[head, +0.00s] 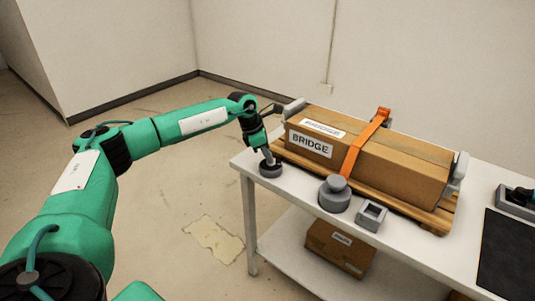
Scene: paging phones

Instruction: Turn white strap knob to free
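My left gripper (266,157) reaches in from the left, pointing down at the near left corner of the table. Its tip is at a low round grey knob (271,171). The fingers are small and partly hidden, so I cannot tell if they are open or shut, or touching it. A larger grey stepped knob (334,195) stands to the right, near the foot of the orange strap (358,150). The strap crosses a long cardboard box marked BRIDGE (400,165). No knob looks clearly white.
The box lies on a wooden pallet (437,219) between grey end brackets. A grey square socket (371,216) sits beside the larger knob. A black mat (508,255) and a grey tray (502,196) with a dark object are at right. Another box (340,246) is on the lower shelf.

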